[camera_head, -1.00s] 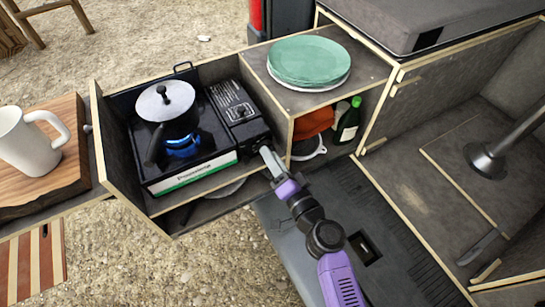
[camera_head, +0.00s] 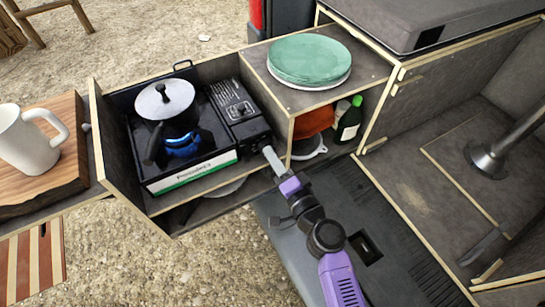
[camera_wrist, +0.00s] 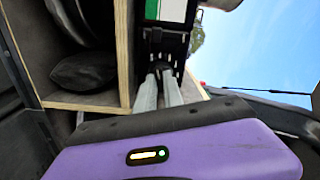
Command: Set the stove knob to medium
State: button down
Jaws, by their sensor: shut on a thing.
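The stove knob (camera_wrist: 160,66) is at the right end of the stove's front face. My gripper (camera_head: 266,153) reaches it from the front right. In the wrist view its two pale fingers (camera_wrist: 161,80) are closed around the knob, which they mostly hide. The knob's pointer and setting marks cannot be read.
Green plates (camera_head: 309,61) sit on the shelf right of the stove, above a green bottle (camera_head: 348,120) and an orange cloth (camera_head: 312,121). A white mug (camera_head: 27,140) stands on a wooden board at left. The box's wooden walls are close to my gripper.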

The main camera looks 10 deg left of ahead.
jog(key=shift+m, duration=4.2)
jog(key=c, duration=1.5)
grip_release()
jog(key=shift+o, duration=0.2)
jog(key=v, duration=0.7)
jog(key=shift+s+d+b, duration=0.25)
jog(key=shift+s+b, duration=0.05)
jog(key=shift+b, duration=0.15)
